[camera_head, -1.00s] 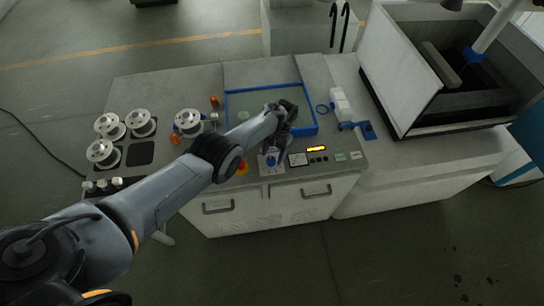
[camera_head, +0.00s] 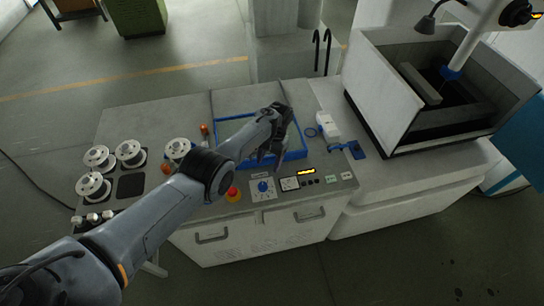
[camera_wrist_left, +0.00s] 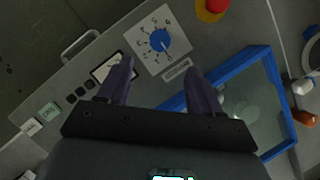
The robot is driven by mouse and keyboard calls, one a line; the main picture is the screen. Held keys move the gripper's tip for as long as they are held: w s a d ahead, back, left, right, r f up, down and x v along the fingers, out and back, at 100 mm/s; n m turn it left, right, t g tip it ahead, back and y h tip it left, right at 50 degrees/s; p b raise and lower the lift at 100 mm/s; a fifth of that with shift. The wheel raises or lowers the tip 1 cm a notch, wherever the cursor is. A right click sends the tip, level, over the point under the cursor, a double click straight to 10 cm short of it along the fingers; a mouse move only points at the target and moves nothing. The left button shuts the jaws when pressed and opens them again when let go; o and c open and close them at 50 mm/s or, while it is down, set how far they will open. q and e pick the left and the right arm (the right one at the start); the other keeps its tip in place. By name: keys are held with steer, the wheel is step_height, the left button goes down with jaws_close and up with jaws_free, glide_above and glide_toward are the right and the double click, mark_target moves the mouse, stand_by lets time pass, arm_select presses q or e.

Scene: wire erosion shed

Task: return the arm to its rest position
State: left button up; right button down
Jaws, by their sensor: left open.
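My left arm (camera_head: 165,215) reaches in from the lower left over the workbench. My left gripper (camera_head: 265,155) is above the near part of the blue-framed tray, with its fingers pointing down. In the left wrist view my left gripper (camera_wrist_left: 160,72) is open, its two dark fingers apart with nothing between them. The blue rotary dial (camera_head: 263,187) is in full view in front of the gripper and apart from it. The dial also shows in the left wrist view (camera_wrist_left: 158,41), beyond the fingertips. My right gripper is in neither view.
The blue-framed tray (camera_head: 292,155) lies behind the control panel. A red emergency button (camera_head: 233,194) is left of the dial, and white spools (camera_head: 130,152) stand at the bench's left. A large open machine tank (camera_head: 385,90) stands at the right. The floor in front is clear.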

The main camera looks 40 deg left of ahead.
arm_select(q)
steer(key=shift+f, duration=0.1)
steer(key=t+y+p, duration=0.2)
steer(key=p, duration=0.1)
glide_above(261, 184)
step_height(261, 184, down, 4)
steer(key=shift+w+f, duration=0.15)
steer(key=shift+f, duration=0.1)
steer(key=s+d+r+m+t+p, duration=0.1)
steer(key=s+d+r, duration=0.3)
steer(key=s, duration=0.5)
steer(key=s+d+r+m+t+h+p, duration=0.1)
steer(key=s+d+r+t+p, duration=0.2)
steer(key=s+d+r, duration=0.2)
steer(key=s+d+r+m+t+p, duration=0.1)
steer(key=s+d+r, duration=0.3)
steer(key=s+r, duration=0.4)
steer(key=s+t+p, duration=0.1)
steer(key=s, duration=0.4)
steer(key=shift+d+r+h, duration=0.2)
steer(key=shift+r+h, duration=0.1)
steer(key=shift+h, duration=0.1)
steer(key=shift+s, duration=0.15)
